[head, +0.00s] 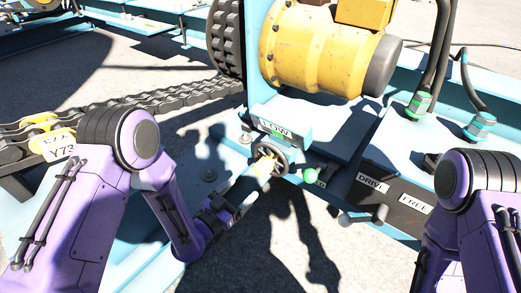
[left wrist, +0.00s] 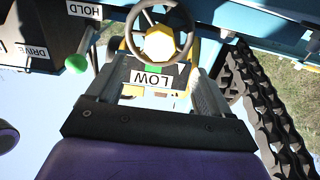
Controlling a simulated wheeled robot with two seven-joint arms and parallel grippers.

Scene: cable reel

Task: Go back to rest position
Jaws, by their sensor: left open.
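My left gripper (head: 226,205) is low in the middle of the head view, in front of a small handwheel (head: 270,158) with a yellow hub. In the left wrist view its two grey fingers (left wrist: 152,85) stand apart with nothing held between them. The handwheel (left wrist: 160,36) lies beyond the fingertips there, and I see a clear gap to its rim. A LOW label (left wrist: 152,78) shows between the fingers. My right arm enters at the right of the head view; its gripper is out of frame.
A yellow motor (head: 315,52) sits on the blue frame above the handwheel. A heavy chain (head: 150,100) runs at the left. A green-knobbed lever (head: 310,176) and a DRIVE/FREE panel (head: 395,190) are to the right. Hoses (head: 440,55) stand behind. Concrete ground is open in front.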

